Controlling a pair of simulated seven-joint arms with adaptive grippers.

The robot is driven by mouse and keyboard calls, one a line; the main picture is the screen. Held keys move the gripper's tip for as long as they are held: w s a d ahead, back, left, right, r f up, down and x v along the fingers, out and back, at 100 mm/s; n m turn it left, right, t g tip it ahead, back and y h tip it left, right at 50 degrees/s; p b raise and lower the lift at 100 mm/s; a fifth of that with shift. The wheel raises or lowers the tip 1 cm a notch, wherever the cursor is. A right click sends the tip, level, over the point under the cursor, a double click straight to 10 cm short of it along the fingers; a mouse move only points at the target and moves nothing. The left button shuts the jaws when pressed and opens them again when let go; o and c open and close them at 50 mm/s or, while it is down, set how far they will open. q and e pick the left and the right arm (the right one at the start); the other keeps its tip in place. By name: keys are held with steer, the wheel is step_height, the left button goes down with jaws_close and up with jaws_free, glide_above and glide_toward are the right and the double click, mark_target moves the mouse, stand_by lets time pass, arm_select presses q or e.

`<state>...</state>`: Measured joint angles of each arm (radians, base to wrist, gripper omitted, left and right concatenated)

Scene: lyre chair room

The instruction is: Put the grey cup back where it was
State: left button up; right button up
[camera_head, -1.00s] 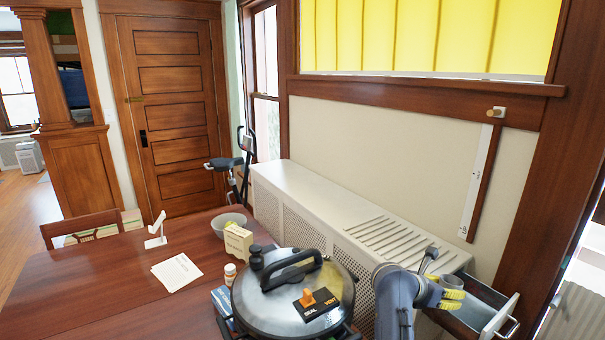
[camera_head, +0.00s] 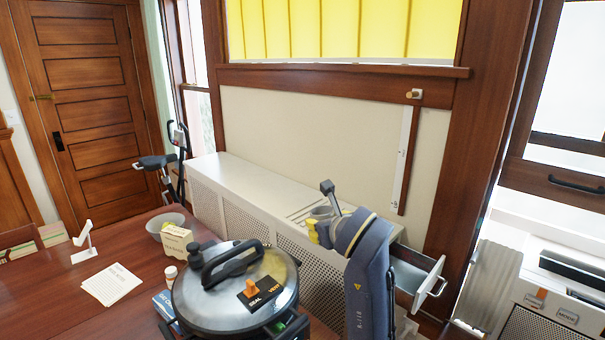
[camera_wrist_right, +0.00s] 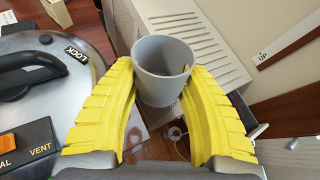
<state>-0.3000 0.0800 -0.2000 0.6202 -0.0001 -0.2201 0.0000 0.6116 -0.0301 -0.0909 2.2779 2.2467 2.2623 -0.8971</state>
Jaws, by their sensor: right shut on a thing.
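The grey cup (camera_wrist_right: 165,70) is held between the two yellow fingers of my right gripper (camera_wrist_right: 159,78) in the right wrist view. Its open mouth faces the camera and it looks empty. In the head view the cup (camera_head: 322,212) shows small and partly covered by my right gripper (camera_head: 316,228). The gripper appears in front of the white slatted cabinet (camera_head: 255,190), left of the open drawer (camera_head: 412,278). I cannot tell the height of the cup above the cabinet top. My left gripper is not in view.
A large pressure cooker (camera_head: 235,285) stands on the wooden table (camera_head: 60,290) left of my right arm. A bowl (camera_head: 166,222), a small box (camera_head: 178,243), a bottle (camera_head: 170,273) and a paper sheet (camera_head: 110,284) lie farther left. The cabinet's left top is clear.

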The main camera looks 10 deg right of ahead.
steer(key=shift+s+a+f, duration=0.1)
steer(key=shift+s+f, duration=0.05)
steer(key=shift+f, duration=0.1)
steer(key=s+d+f+m+h, duration=0.2)
steer(key=d+f, duration=0.2)
steer(key=f, duration=0.6)
steer(key=s+d+f+m+h, duration=0.2)
steer(key=d+f, duration=0.2)
steer(key=f, duration=0.6)
steer(key=s+d+f+m+h, duration=0.2)
steer(key=d+f, duration=0.2)
steer(key=f, duration=0.6)
steer(key=s+d+f+m+g+h, duration=0.7)
steer(key=s+d+f+m+g, duration=0.25)
steer(key=s+d+f, duration=0.6)
steer(key=w+d+m+g, duration=0.1)
steer(key=w+d, duration=0.2)
steer(key=d, duration=0.3)
steer(key=w+d+m+g+h, duration=0.1)
steer(key=w+d, duration=0.2)
steer(key=d, duration=0.4)
steer(key=w+d+m+g, duration=0.1)
steer(key=w+d, duration=0.2)
steer(key=d, duration=0.4)
steer(key=shift+w+f+m, duration=0.1)
steer(key=shift+w+m, duration=0.15)
steer(key=shift+m, duration=0.1)
steer(key=shift+f, duration=1.75)
